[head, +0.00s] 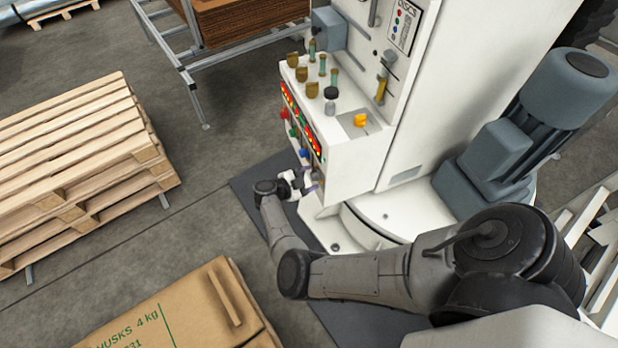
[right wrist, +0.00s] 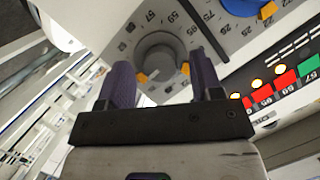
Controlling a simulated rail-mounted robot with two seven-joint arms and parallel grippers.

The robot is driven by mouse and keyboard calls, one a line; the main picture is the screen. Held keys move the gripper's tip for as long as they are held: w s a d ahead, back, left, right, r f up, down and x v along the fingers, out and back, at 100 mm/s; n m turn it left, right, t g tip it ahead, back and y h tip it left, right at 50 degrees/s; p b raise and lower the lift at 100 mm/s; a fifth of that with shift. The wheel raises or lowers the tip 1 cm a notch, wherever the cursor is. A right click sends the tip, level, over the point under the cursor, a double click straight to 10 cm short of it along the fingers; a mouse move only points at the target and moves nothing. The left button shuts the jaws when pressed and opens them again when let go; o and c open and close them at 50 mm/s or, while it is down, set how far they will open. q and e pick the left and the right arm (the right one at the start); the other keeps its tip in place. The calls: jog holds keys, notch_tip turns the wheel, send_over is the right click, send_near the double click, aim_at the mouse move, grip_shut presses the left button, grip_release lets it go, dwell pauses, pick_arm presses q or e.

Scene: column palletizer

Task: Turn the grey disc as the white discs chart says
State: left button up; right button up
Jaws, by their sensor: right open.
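The grey disc (right wrist: 160,58) is a round knob on the pale panel in the right wrist view, ringed by printed numbers and orange marks. My right gripper (right wrist: 161,72) is open, with a purple-grey finger on either side of the disc in the picture. I cannot tell whether the fingertips reach around it or stop short. In the head view my right gripper (head: 300,184) is low at the control box's front, and the grey disc is hard to make out there. The white discs chart (head: 403,25) hangs on the column with coloured dots; its writing is too small to read.
A blue disc (right wrist: 243,5) sits beside the grey one, near lit lamps and red and green number plates (right wrist: 283,85). The control box (head: 347,150) carries levers and a yellow knob (head: 360,120) on top. Pallets (head: 75,165) and a carton (head: 185,315) stand left.

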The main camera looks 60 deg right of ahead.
jog(key=v, duration=1.3)
jog(key=shift+a, duration=0.35)
jog(key=shift+w, duration=0.15)
